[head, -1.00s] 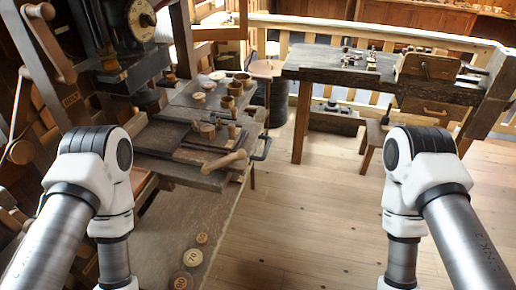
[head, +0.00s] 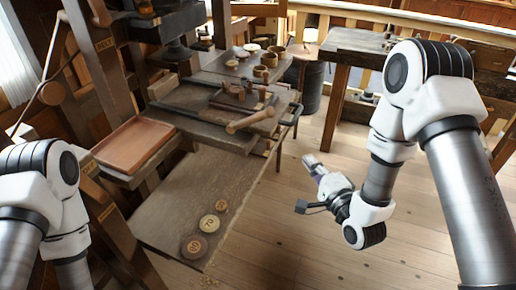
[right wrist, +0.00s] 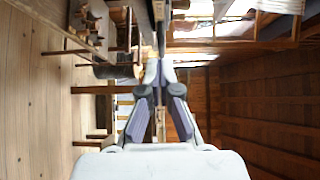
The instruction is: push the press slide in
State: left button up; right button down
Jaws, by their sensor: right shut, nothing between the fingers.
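The press slide (head: 212,129) is a dark wooden board under the press at the left of the head view.
A lower board carries several numbered round discs (head: 209,222). A reddish-brown tray (head: 134,145) sits left of the slide. A dark metal bar (head: 292,115) stands at the bed's right side. A workbench (head: 352,45) is behind my right arm. The floor between is clear.

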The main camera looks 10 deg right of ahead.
jog(key=p, duration=0.3)
send_near(274, 127)
jog(key=w+d, duration=0.2)
jog(key=w, duration=0.3)
jog(key=shift+w+a+f+p, duration=0.1)
jog(key=shift+w+a+p, duration=0.15)
jog(key=shift+a, duration=0.3)
jog(key=shift+w+a+f+p, duration=0.1)
jog(key=shift+w+a, duration=0.15)
jog(key=shift+a, duration=0.3)
jog(key=shift+w+a, duration=0.2)
jog(key=shift+a, duration=0.25)
jog(key=shift+d, duration=0.1)
jog(key=shift+w, duration=0.1)
